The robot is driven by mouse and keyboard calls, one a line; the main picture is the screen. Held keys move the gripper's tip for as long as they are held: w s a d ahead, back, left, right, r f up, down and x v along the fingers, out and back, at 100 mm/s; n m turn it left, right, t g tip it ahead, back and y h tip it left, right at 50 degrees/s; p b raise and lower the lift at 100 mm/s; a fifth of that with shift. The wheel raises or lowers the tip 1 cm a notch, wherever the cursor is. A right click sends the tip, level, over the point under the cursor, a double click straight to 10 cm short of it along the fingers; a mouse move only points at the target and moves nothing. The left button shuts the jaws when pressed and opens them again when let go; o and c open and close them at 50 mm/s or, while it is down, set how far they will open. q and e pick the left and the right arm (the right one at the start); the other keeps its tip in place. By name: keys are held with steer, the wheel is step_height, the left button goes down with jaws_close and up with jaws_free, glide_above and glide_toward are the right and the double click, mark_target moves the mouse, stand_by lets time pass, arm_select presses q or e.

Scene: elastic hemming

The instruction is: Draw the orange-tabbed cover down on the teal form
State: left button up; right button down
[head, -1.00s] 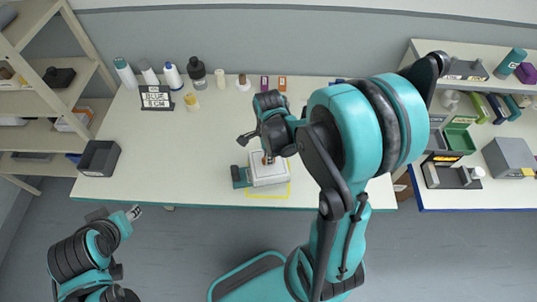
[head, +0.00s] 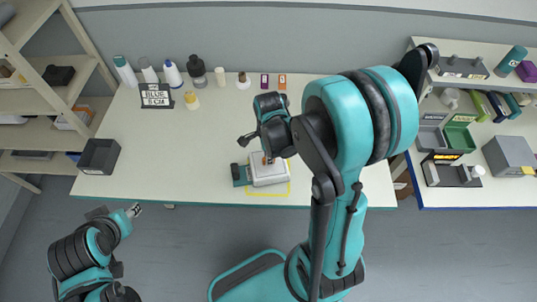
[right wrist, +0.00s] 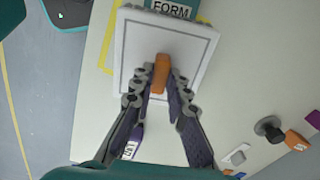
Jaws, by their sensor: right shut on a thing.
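The white cover (right wrist: 133,40) with its upright orange tab (right wrist: 161,70) fills the upper middle of the right wrist view. My right gripper (right wrist: 160,82) is shut on the orange tab, one finger on each side. The teal form (right wrist: 171,10) with a "FORM" label shows past the cover's edge. In the head view the teal form (head: 240,174) shows at the left of the white cover (head: 272,174), near the table's front edge. How far the cover sits down on the form cannot be told. My left gripper (head: 134,210) is empty off the table's front left; its jaw state is unclear.
A yellow outline (head: 268,194) marks the table around the form. A dark bin (head: 98,157) is at the left. The table's middle left is clear.

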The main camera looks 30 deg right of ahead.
steer(key=shift+f, duration=0.25)
steer(key=c, duration=1.4)
jaws_free()
steer(key=shift+r, duration=0.1)
step_height(320, 180, up, 12)
steer(key=s+a+f+n+t+b, duration=0.2)
steer(key=a+n+t+b, duration=0.1)
steer(key=n, duration=0.8)
steer(key=s+a+f+n+t+b, duration=0.2)
steer(key=s+a+n+t+b, duration=0.1)
steer(key=n, duration=0.7)
steer(key=shift+a+f+n+t+b, duration=0.2)
steer(key=shift+a+n+t+b, duration=0.3)
steer(key=shift+b, duration=0.75)
